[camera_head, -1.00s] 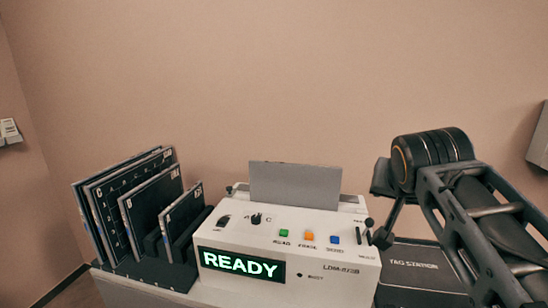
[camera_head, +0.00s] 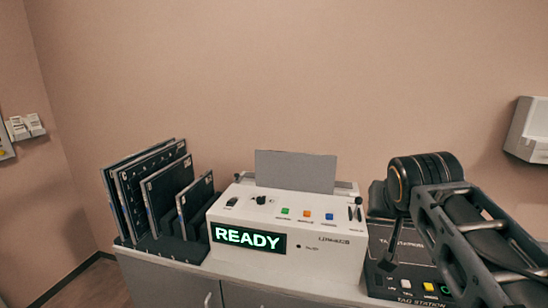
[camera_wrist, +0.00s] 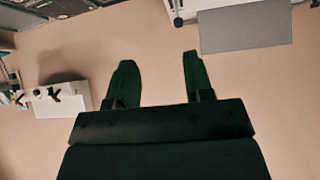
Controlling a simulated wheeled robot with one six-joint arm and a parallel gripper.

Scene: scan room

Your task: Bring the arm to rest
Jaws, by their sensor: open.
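My arm (camera_head: 470,235) reaches in from the right edge of the head view, with its dark rounded joint (camera_head: 425,175) above the tag station. My gripper (camera_wrist: 158,82) shows in the wrist view as two dark fingers, spread apart with nothing between them. Behind them is bare wall.
A white reader (camera_head: 290,240) showing READY stands on the cabinet, with a grey plate (camera_head: 295,171) upright in it. Left of it, a dark rack (camera_head: 170,248) holds several panels. The tag station (camera_head: 405,285) lies under my arm. A white wall box (camera_head: 530,130) is at right.

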